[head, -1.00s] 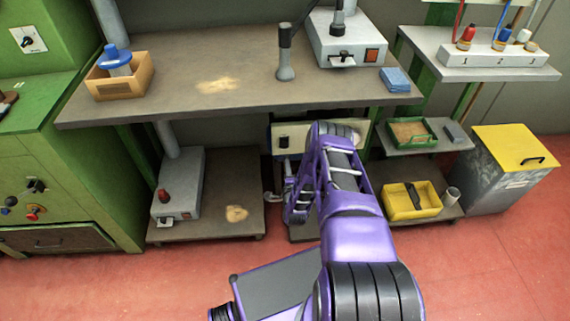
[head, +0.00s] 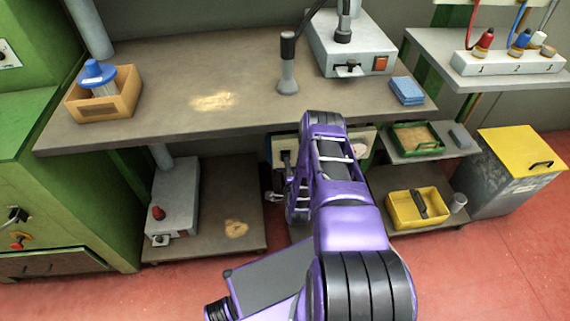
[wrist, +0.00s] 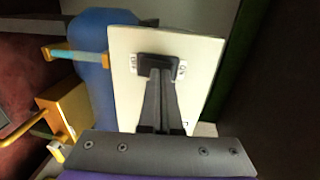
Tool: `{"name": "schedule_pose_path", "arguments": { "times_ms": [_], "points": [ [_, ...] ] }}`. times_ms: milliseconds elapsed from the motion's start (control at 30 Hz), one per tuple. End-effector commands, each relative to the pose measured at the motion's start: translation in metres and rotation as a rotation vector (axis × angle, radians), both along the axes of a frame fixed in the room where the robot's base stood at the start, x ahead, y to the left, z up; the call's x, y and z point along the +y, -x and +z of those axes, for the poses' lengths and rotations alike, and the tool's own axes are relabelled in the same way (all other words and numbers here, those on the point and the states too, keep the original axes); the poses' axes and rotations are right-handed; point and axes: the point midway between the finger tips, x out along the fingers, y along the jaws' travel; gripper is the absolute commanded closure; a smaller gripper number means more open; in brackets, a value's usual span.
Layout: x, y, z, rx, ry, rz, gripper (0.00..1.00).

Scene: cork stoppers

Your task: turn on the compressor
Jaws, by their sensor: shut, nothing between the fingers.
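In the wrist view, a cream panel (wrist: 195,55) stands straight ahead, with a black fitting (wrist: 147,65) on it that looks like a switch. My gripper (wrist: 161,76) is shut and empty, its fingertips over this fitting; whether they touch it I cannot tell. A blue rounded body (wrist: 95,75), probably the compressor's tank, is left of the panel. In the head view, part of the cream panel (head: 360,140) shows under the bench, behind my purple arm. My arm hides most of that place, and the fingertips cannot be made out there.
The bench top (head: 180,75) overhangs this place. A grey machine with a red knob (head: 173,200) stands on a low shelf at left. A yellow tray (head: 418,207) and a yellow-lidded bin (head: 515,160) stand at right. In the wrist view, a yellow box (wrist: 70,105) is at lower left.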

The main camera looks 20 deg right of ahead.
Motion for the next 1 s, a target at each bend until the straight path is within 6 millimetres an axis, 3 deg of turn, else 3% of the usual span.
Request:
{"name": "schedule_pose_path", "arguments": {
  "times_ms": [567,1000],
  "points": [
    [-0.0032,-0.0056,0.0093,0.068,-0.019,-0.003,1.0],
    [-0.0017,-0.0077,0.005,0.085,-0.024,-0.001,1.0]
  ]
}}
